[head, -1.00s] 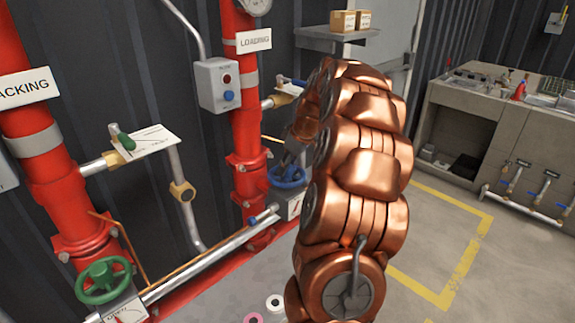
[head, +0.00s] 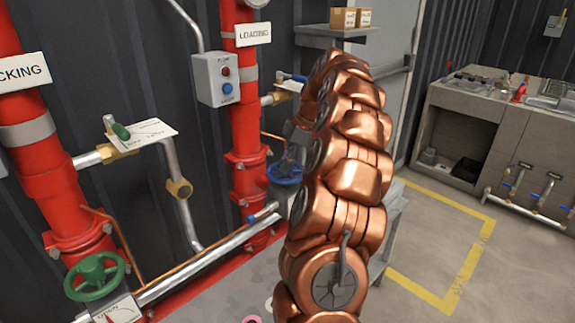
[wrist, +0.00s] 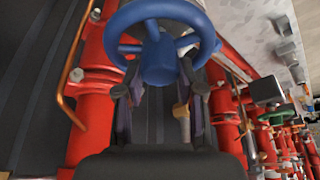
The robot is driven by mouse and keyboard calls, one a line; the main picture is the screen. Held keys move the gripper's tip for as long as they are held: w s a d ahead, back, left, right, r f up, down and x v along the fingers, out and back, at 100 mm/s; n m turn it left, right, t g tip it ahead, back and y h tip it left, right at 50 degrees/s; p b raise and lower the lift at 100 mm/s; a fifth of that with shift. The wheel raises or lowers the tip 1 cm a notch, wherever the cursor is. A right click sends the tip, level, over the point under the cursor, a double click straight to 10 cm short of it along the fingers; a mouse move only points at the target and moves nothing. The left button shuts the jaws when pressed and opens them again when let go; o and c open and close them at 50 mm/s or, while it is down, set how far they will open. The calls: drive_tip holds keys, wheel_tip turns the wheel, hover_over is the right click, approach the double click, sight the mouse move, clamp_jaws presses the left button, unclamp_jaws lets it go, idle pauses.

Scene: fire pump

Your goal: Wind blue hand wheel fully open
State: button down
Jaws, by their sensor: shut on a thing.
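The blue hand wheel (head: 285,173) sits low on the red LOADING pipe (head: 247,120) in the head view, partly hidden by my arm. In the wrist view the blue wheel (wrist: 160,58) fills the top middle, with its hub and spokes facing me. My gripper (wrist: 160,92) has one dark finger on each side below the hub and is shut on the wheel. The exact contact with the rim or spokes is hard to make out. In the head view my gripper (head: 294,150) is at the wheel, mostly hidden behind my copper arm.
A green hand wheel (head: 96,277) is on the left red pipe, above an OPEN dial (head: 117,312). A grey button box (head: 217,79) and a shelf with boxes (head: 345,34) are near my arm. Floor to the right, marked by yellow lines (head: 465,262), is clear.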

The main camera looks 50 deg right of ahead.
drive_tip(key=shift+n+g+y, duration=0.4)
drive_tip(key=shift+n, duration=1)
drive_tip(key=shift+w, duration=0.1)
drive_tip(key=shift+n+g, duration=0.3)
drive_tip(key=shift+n, duration=0.2)
drive_tip(key=shift+r+n+p, duration=0.15)
drive_tip(key=shift+n+p, duration=0.25)
drive_tip(key=shift+n+g+p, duration=0.3)
drive_tip(key=shift+n+p, duration=0.3)
drive_tip(key=shift+p, duration=0.05)
drive_tip(key=n+g+p, duration=0.1)
drive_tip(key=n+p, duration=0.2)
drive_tip(key=p, duration=0.2)
drive_tip(key=shift+n+y, duration=0.4)
drive_tip(key=shift+n+g+p, duration=0.5)
drive_tip(key=shift+n+p, duration=0.1)
drive_tip(key=shift+p, duration=0.15)
